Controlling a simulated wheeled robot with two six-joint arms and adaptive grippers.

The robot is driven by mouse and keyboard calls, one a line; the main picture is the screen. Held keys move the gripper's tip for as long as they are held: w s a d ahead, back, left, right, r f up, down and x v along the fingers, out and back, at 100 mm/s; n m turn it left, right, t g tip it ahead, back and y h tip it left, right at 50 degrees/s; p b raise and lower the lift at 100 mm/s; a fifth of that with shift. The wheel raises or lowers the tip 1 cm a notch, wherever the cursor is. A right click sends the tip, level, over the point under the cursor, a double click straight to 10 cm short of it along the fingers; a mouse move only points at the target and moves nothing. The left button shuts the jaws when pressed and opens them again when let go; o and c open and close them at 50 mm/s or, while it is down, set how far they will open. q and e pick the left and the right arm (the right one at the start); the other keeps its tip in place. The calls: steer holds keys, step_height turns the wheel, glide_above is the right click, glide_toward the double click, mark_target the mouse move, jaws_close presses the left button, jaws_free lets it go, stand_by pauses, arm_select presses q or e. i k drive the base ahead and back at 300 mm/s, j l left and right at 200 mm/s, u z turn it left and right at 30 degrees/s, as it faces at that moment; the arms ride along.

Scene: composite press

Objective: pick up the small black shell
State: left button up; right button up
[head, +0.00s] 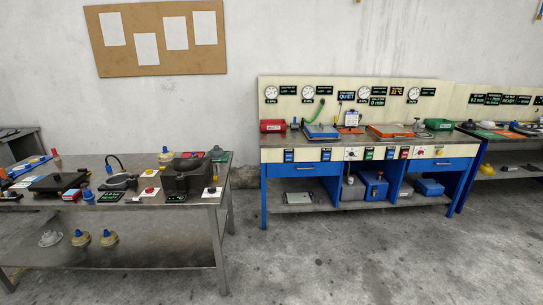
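I cannot single out the small black shell with certainty at this distance. A small dark piece (507,168) lies on the lower shelf of the far right bench. A flat black item (58,182) lies on the left table (205,201). A larger dark grey block-shaped item (188,177) stands near that table's right end. Neither of my grippers shows in the head view.
Bare concrete floor (330,260) is open in front.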

mark_target(216, 154)
steer(key=i+l+z, duration=0.15)
steer(key=i+z, duration=0.15)
steer(key=i, duration=0.75)
steer(key=i+j+z, duration=0.15)
steer(key=i+z, duration=0.15)
steer(key=i, duration=0.8)
steer(key=i+l+u, duration=0.1)
steer(key=i+u, duration=0.35)
steer(key=i, duration=0.15)
steer(key=i+l+u, duration=0.25)
steer(key=i+u, duration=0.2)
steer(key=i, duration=0.1)
